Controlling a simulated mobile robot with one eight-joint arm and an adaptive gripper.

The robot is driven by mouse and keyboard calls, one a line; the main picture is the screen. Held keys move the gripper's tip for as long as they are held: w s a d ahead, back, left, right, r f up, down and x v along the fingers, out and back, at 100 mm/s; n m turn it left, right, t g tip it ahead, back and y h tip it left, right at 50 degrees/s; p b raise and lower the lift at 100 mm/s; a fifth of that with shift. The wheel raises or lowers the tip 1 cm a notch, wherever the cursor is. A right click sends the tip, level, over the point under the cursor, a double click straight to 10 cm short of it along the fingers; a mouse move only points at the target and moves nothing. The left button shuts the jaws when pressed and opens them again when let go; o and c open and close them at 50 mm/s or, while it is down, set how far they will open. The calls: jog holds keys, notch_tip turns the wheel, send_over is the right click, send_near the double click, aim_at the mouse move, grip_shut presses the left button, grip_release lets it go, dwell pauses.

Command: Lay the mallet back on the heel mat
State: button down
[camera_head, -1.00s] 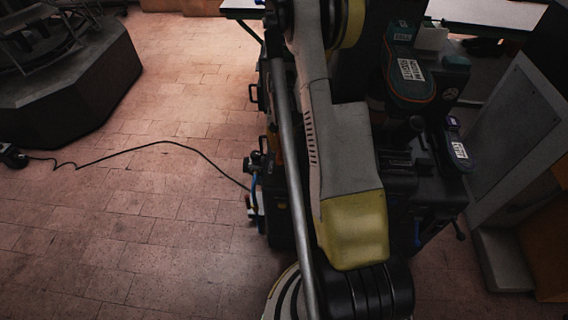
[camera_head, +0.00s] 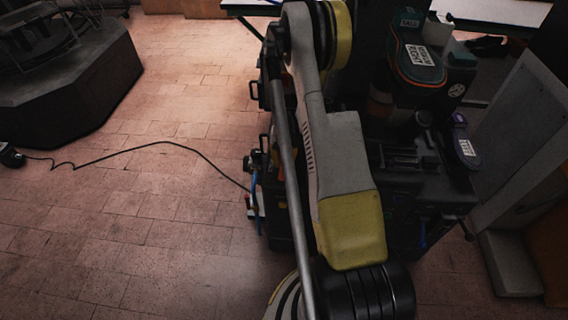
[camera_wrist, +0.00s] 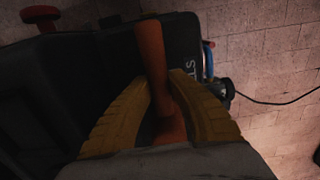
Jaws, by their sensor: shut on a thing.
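In the wrist view, my gripper (camera_wrist: 163,95) has its two yellow fingers closed around an orange-brown handle (camera_wrist: 150,45), which I take to be the mallet's. The handle points up and away from the fingers. I cannot make out the mallet's head. Beyond the handle lies a black surface (camera_wrist: 185,38) with partly covered white letters; I cannot tell whether it is the heel mat. In the head view, my own arm covers the middle, and neither gripper nor mallet shows.
A dark machine (camera_head: 405,160) stands right of my arm, with a labelled sole-shaped piece (camera_head: 417,58) on top. A red knob (camera_wrist: 40,14) shows in the wrist view. A grey panel (camera_head: 520,120) stands at the right. A black cable (camera_head: 150,145) crosses open floor at the left.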

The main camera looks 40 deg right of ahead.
aim_at(284, 159)
jog(key=c, duration=1.4)
grip_release()
notch_tip(284, 159, up, 12)
jog(key=p, duration=0.5)
jog(key=a+r+n+t+h, duration=0.1)
jog(key=a+r+n+t, duration=0.1)
jog(key=a+r, duration=0.65)
jog(key=a+r+n+t, duration=0.1)
jog(key=a+r+n, duration=0.2)
jog(key=a+r, duration=0.55)
jog(key=s+a+r+n+t, duration=0.1)
jog(key=s+a+r, duration=0.2)
jog(key=s+a, duration=0.1)
jog(key=s+a+r+n+t, duration=0.2)
jog(key=s+a+r, duration=0.1)
jog(key=s+a, duration=0.1)
jog(key=s+a+r+n+t, duration=0.1)
jog(key=s+a+r+n, duration=0.1)
jog(key=s+a+r, duration=0.1)
jog(key=shift+s+a+r+y, duration=0.3)
jog(key=shift+s+a+r, duration=0.15)
jog(key=shift+a, duration=0.2)
